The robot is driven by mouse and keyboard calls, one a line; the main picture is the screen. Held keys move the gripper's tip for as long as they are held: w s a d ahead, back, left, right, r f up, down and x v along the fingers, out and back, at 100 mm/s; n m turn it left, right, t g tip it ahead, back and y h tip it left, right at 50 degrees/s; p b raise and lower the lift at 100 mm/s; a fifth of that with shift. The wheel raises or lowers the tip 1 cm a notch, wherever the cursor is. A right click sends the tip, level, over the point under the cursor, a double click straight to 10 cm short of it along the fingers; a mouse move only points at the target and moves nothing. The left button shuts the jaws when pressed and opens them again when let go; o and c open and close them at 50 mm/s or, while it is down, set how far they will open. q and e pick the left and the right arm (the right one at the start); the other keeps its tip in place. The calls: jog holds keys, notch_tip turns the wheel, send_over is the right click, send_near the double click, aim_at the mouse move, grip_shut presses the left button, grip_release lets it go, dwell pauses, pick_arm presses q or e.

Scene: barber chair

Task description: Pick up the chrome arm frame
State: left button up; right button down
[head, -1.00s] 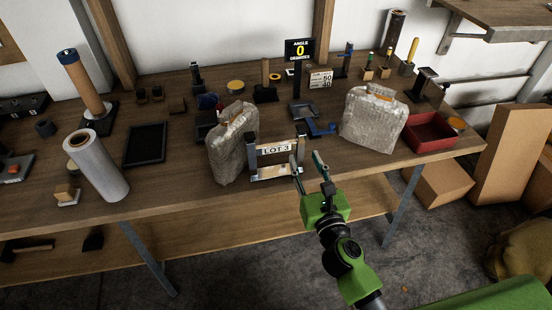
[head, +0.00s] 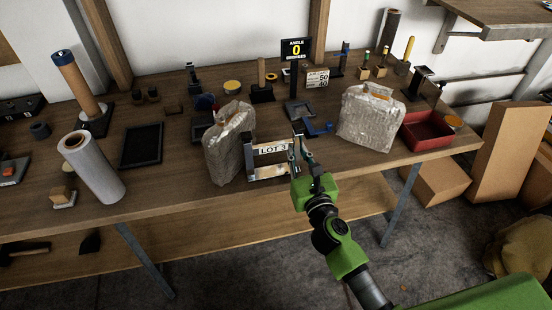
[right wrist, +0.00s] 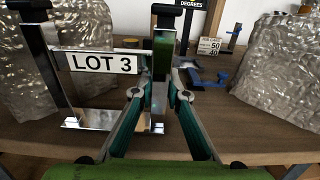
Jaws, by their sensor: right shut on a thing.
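The chrome arm frame (head: 267,172) stands upright near the table's front edge, with a white "LOT 3" label across it. In the right wrist view the frame (right wrist: 45,75) shows two shiny posts with dark caps, joined by a crossbar and a lower chrome plate. My right gripper (head: 297,150) is at the frame's right post. In the right wrist view my right gripper (right wrist: 162,82) has its fingers on both sides of that post, shut on it. The frame still appears to rest on the table. My left gripper is not in view.
A bubble-wrapped bundle (head: 230,145) stands close to the frame's left. Another wrapped bundle (head: 370,118) stands to the right of my gripper. A blue and grey tool (head: 318,128) lies behind, and a red tray (head: 428,132) sits at the right end of the table (head: 180,190).

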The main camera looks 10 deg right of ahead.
aim_at(298, 142)
jog(key=shift+r, duration=0.2)
jog(key=shift+r+p, duration=0.5)
jog(key=shift+r, duration=0.15)
jog(key=r, duration=0.1)
jog(key=r+p, duration=0.1)
jog(key=shift+s+a+r, duration=0.1)
jog(key=shift+s+r, duration=0.1)
jog(key=shift+r, duration=0.1)
jog(key=s+r+p, duration=0.1)
jog(key=s+r, duration=0.1)
jog(key=s+a+r+p, duration=0.1)
jog(key=s+r, duration=0.1)
jog(key=r, duration=0.1)
jog(key=shift+s+r, duration=0.15)
jog(key=shift+s, duration=0.1)
jog(key=s+a+r, duration=0.2)
jog(key=s+r, duration=0.1)
jog(key=s, duration=0.5)
jog(key=shift+s+r+b, duration=0.3)
jog(key=shift+s+b, duration=0.1)
jog(key=shift+a, duration=0.1)
